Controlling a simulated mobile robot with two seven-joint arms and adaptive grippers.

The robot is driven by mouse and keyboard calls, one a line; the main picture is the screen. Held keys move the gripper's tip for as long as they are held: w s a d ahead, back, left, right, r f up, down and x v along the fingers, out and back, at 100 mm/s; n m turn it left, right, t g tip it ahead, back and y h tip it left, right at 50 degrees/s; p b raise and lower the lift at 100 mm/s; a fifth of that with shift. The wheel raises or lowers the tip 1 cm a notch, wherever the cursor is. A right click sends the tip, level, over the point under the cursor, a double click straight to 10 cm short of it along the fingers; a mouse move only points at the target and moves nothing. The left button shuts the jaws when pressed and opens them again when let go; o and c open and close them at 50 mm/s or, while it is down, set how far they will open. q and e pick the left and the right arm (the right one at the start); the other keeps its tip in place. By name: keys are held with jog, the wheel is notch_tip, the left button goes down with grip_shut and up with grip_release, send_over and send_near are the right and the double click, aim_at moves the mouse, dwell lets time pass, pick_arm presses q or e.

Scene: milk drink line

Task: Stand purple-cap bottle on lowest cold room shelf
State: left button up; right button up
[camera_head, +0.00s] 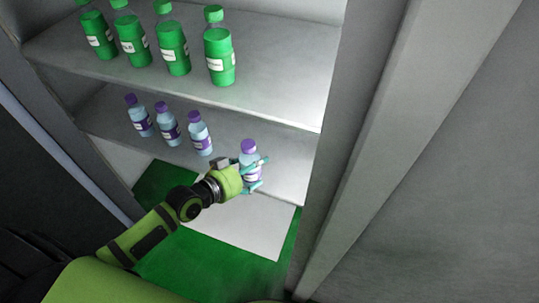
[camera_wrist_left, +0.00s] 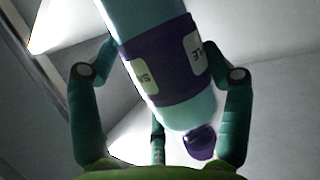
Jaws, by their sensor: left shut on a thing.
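My left gripper (camera_head: 255,174) is shut around the body of a pale blue bottle with a purple cap and purple label (camera_head: 249,158). The bottle is nearly upright, cap up, at the front right of the lower shelf (camera_head: 288,160) in the head view. I cannot tell whether its base touches the shelf; the fingers hide the lower part. In the left wrist view the same bottle (camera_wrist_left: 165,70) lies between the teal fingers (camera_wrist_left: 158,80), its purple cap toward the bottom of the picture. My right gripper is not in view.
Three similar purple-cap bottles (camera_head: 168,124) stand in a row to the left on the same shelf. Several green bottles (camera_head: 172,48) stand on the shelf above (camera_head: 280,98). A grey upright (camera_head: 345,140) bounds the right side. A pale panel (camera_head: 235,228) lies below, over green floor.

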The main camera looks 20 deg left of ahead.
pick_arm(q)
jog(key=shift+b+x, duration=0.4)
jog(key=shift+x, duration=4.1)
jog(key=shift+f, duration=0.1)
jog(key=shift+f, duration=0.15)
jog(key=o, duration=1.6)
jog(key=shift+s+f, duration=0.1)
jog(key=shift+o, duration=0.2)
